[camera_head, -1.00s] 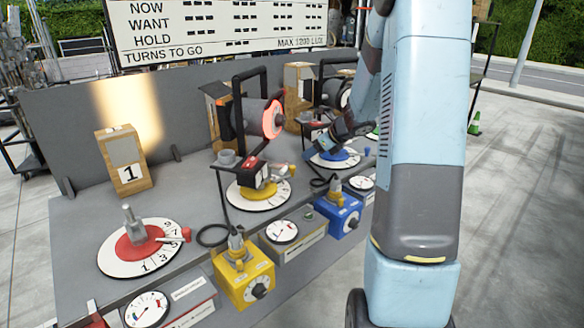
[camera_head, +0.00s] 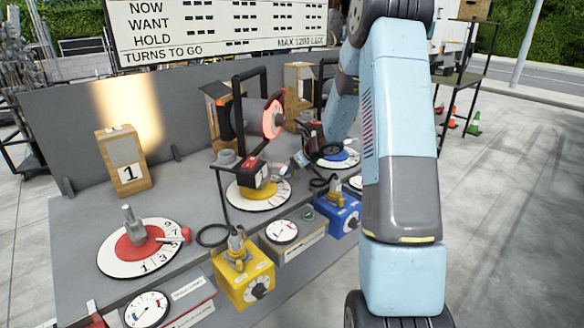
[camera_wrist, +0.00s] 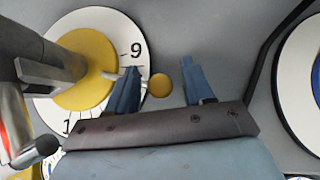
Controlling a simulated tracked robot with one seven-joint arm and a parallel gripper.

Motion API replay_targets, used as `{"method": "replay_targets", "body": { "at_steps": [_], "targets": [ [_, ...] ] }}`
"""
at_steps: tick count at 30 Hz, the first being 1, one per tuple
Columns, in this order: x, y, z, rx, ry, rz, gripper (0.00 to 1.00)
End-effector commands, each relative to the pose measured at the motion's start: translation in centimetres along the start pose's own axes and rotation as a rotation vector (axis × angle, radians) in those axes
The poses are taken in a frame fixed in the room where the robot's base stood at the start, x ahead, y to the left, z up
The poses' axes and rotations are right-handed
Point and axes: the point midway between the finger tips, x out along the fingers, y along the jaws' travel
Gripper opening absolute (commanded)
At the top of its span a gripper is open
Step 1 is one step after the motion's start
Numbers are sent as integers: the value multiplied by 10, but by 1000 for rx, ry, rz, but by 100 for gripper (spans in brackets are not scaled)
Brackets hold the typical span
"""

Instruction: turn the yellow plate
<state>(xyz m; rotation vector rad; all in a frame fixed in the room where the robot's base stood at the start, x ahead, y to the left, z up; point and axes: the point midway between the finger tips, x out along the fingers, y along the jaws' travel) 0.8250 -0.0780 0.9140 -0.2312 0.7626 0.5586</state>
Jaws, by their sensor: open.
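In the wrist view the yellow plate (camera_wrist: 80,72) is at upper left, partly covered by the stand. A short pale lever runs from it toward a round yellow knob (camera_wrist: 159,85). My gripper (camera_wrist: 160,82) is open, and in that view the knob appears between its two blue fingers. Whether the fingers touch the knob I cannot tell. In the head view my gripper (camera_head: 294,165) is just right of the dial.
A red plate (camera_head: 136,241) on its dial is at the left. A blue plate (camera_head: 340,157) is on the right, partly behind my arm. A yellow box (camera_head: 244,276) and a blue box (camera_head: 337,216) are along the bench's front.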

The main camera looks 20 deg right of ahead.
Motion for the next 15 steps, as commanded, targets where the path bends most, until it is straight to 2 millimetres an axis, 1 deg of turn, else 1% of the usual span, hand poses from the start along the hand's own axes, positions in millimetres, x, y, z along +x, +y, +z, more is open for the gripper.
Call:
{"method": "replay_targets", "body": {
  "at_steps": [5, 6, 15],
  "targets": [
    [0, 0, 0, -1, 0, 0, 52],
    [0, 0, 0, -1, 0, 0, 50],
    [0, 0, 0, -1, 0, 0, 21]
  ]
}}
